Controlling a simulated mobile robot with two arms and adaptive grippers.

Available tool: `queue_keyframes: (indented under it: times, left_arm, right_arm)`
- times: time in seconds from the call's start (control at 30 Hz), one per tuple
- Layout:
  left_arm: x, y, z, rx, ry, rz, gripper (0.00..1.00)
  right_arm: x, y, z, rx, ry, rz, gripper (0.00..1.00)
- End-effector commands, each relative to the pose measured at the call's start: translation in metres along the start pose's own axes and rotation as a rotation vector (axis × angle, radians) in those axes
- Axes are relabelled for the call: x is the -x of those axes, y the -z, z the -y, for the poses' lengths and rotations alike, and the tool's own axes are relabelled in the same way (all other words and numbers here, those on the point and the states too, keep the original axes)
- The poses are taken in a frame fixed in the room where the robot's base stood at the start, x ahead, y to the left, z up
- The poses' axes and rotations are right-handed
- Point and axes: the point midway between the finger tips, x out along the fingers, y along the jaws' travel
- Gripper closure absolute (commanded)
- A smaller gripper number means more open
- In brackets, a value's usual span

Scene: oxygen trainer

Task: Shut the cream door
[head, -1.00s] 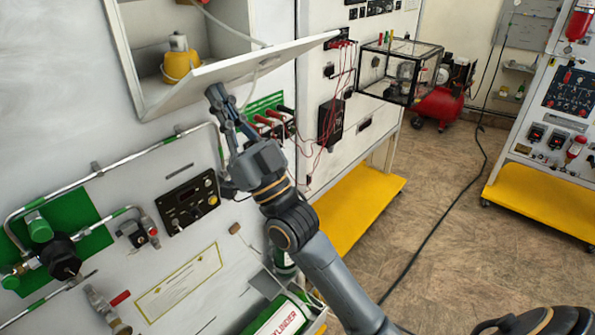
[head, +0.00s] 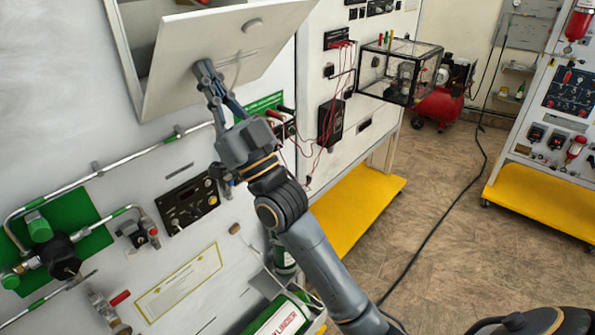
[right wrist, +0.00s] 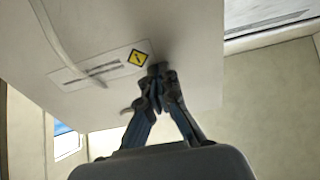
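The cream door (head: 215,42) hangs partly open at the wall cabinet (head: 135,45) at the top left of the head view. My left gripper is not visible.
Pipes (head: 110,170), a black control box (head: 188,203) and red leads (head: 312,150) are on the panels below and right of the door. A clear case (head: 400,72) juts out further right. Open floor (head: 440,240) lies at the right.

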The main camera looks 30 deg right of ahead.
Motion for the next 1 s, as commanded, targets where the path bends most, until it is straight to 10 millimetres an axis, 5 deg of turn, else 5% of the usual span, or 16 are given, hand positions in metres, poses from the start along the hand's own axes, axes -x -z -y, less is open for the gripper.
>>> queue_keyframes:
  times: [1.0]
  left_arm:
    - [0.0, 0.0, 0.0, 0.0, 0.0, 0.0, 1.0]
  right_arm:
    - [-0.045, -0.01, 0.0, 0.0, 0.0, 0.001, 1.0]
